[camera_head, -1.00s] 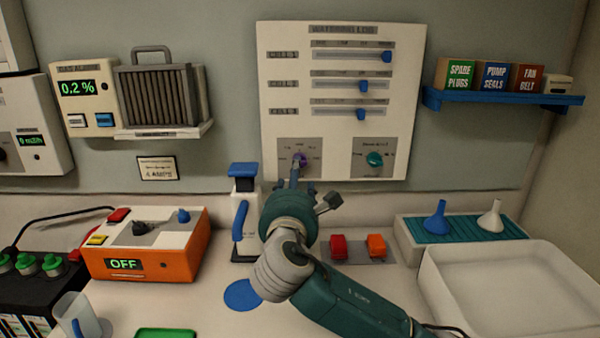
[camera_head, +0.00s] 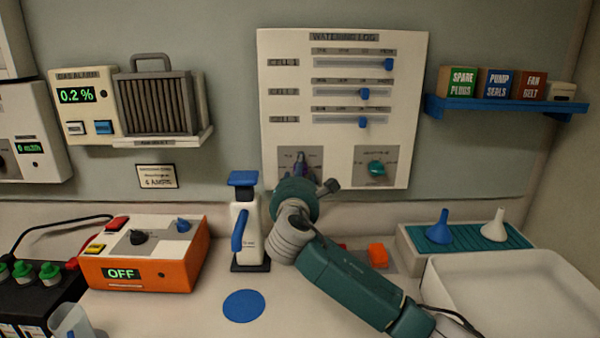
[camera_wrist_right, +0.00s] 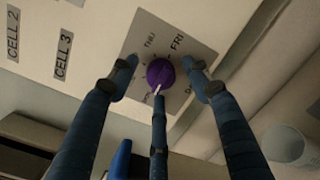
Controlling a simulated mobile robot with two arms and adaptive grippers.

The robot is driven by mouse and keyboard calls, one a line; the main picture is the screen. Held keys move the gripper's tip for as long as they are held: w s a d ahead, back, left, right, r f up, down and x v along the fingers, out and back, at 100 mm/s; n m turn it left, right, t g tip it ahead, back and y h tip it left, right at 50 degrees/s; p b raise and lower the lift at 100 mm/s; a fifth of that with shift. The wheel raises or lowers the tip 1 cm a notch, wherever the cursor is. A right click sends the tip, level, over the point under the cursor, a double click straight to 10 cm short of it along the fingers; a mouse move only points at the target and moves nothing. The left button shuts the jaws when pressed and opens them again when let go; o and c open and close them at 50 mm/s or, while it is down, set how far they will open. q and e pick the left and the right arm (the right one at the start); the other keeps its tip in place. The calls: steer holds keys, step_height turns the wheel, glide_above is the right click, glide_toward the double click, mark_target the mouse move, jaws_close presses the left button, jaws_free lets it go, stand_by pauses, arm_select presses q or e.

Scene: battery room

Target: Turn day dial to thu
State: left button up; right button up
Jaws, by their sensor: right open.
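The purple day dial (camera_wrist_right: 160,74) sits on a grey plate (camera_wrist_right: 150,42) on the watering log board (camera_head: 410,110). In the wrist view, THU is printed at the plate's upper left and FRI at its upper right. A pale mark on the dial points toward the bottom of that view, away from both labels. My right gripper (camera_wrist_right: 161,82) is open, with its fingers spread around the dial and one fingertip close to the pale mark; contact cannot be told. In the head view my right gripper (camera_head: 300,168) hides most of the dial. My left gripper is not in view.
A teal dial (camera_head: 376,168) is on the same board to the right, below three blue sliders. A white bottle with a blue top (camera_head: 246,228) stands close left of my right arm. An orange box (camera_head: 150,255) and a white tray (camera_head: 510,290) flank the counter.

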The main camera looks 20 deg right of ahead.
steer(key=shift+c, duration=0.5)
steer(key=c, duration=1.1)
steer(key=shift+o, duration=0.2)
